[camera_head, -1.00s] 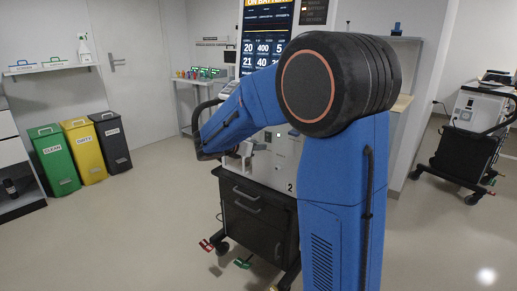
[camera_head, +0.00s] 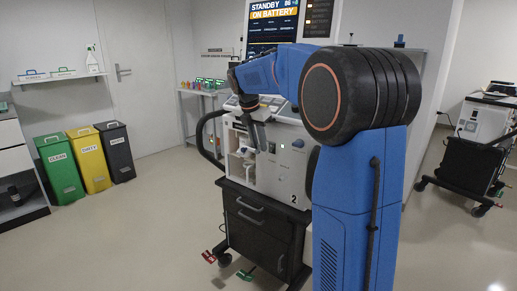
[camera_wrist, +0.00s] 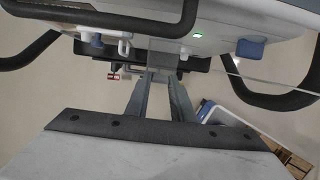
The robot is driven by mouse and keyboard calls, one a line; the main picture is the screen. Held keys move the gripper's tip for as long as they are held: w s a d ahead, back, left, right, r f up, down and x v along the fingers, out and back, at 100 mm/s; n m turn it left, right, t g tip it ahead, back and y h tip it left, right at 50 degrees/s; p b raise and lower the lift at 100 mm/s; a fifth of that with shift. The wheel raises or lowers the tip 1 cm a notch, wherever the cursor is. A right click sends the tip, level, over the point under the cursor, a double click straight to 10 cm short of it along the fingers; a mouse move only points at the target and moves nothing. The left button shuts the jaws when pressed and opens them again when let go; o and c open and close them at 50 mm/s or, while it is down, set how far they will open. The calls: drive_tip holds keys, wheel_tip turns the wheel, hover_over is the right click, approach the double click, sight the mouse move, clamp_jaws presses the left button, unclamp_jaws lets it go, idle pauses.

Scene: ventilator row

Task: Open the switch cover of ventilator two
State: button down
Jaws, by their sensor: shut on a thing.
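Ventilator two (camera_head: 285,172) is a white unit marked "2" on a dark drawer cart, left of my arm in the head view. My gripper (camera_head: 262,148) points down at its front. In the wrist view my gripper (camera_wrist: 162,76) has its fingers close together at a small, pale, see-through plate, which looks like the switch cover (camera_wrist: 166,48). It is shut on this plate, at the edge of the white housing. I cannot tell the cover's angle. A green light (camera_wrist: 197,36) glows beside it, with a blue knob (camera_wrist: 250,48) to the right. The switch itself is not clearly visible.
The screen (camera_head: 272,24) reads "STANDBY ON BATTERY". A black cart handle (camera_head: 205,140) curves out at the left. Green, yellow and black bins (camera_head: 88,160) stand at the left wall. Another ventilator (camera_head: 480,125) stands far right. The floor at front left is clear.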

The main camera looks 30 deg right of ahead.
drive_tip(key=shift+w+d+r+g+y, duration=0.1)
drive_tip(key=shift+d+r+g+y, duration=0.2)
drive_tip(key=shift+y, duration=0.45)
drive_tip(key=shift+w+d+r+g+y, duration=0.15)
drive_tip(key=shift+r+g+y, duration=0.15)
drive_tip(key=shift+r+y, duration=0.3)
drive_tip(key=shift+d+r+g+y, duration=0.2)
drive_tip(key=shift+r+g+y, duration=0.1)
drive_tip(key=shift+y, duration=0.55)
drive_tip(key=c, duration=1.5)
unclamp_jaws()
drive_tip(key=r, duration=0.5)
drive_tip(key=d+r, duration=0.1)
drive_tip(key=r, duration=1.1)
drive_tip(key=shift+w+d+r, duration=0.15)
drive_tip(key=shift+w+d, duration=0.2)
